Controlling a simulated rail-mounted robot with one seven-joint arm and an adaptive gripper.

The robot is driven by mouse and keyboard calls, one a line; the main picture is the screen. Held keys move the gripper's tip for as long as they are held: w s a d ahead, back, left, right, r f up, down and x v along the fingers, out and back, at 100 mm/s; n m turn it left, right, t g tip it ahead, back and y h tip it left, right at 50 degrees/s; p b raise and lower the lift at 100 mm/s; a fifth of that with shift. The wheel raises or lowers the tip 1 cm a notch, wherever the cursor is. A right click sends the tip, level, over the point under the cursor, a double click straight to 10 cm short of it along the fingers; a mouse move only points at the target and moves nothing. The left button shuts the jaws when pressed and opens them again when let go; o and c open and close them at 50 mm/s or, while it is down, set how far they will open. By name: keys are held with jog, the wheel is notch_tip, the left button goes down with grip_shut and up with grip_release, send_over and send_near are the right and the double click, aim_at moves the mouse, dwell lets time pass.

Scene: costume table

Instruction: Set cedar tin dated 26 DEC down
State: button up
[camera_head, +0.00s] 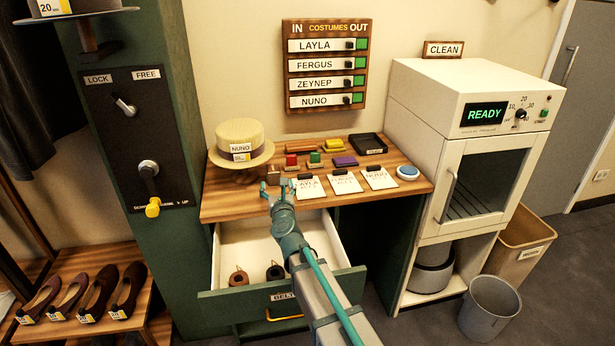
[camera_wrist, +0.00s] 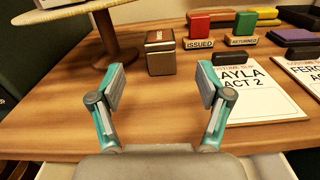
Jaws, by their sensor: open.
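A small dark brown tin (camera_wrist: 161,56) with a pale label strip on top stands upright on the wooden table (camera_wrist: 60,110). The writing on it is too small to read, so I cannot confirm a date. In the head view the tin (camera_head: 273,177) is small, near the table's front edge, just beyond my gripper (camera_head: 275,187). In the wrist view my gripper (camera_wrist: 162,88) is open, its two teal fingers wide apart. The tin is ahead of the gap between them and apart from both fingers. Nothing is held.
A hat on a stand (camera_head: 240,143) is left of the tin. Stamps (camera_head: 314,157) and paper slips (camera_head: 308,187) lie right of it. An open drawer (camera_head: 250,240) below holds two small items. A white cabinet (camera_head: 465,130) reading READY stands right.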

aim_at(272, 165)
jog(key=shift+d, duration=0.2)
jog(key=shift+w+a+n, duration=0.35)
jog(key=shift+w+n, duration=0.05)
jog(key=shift+w, duration=0.05)
jog(key=w, duration=0.3)
jog(key=w+a, duration=0.1)
jog(key=w, duration=0.2)
jog(key=w+a+p, duration=0.1)
jog(key=w, duration=0.2)
jog(key=shift+w, duration=0.35)
jog(key=shift+d, duration=0.1)
jog(key=c, duration=1.4)
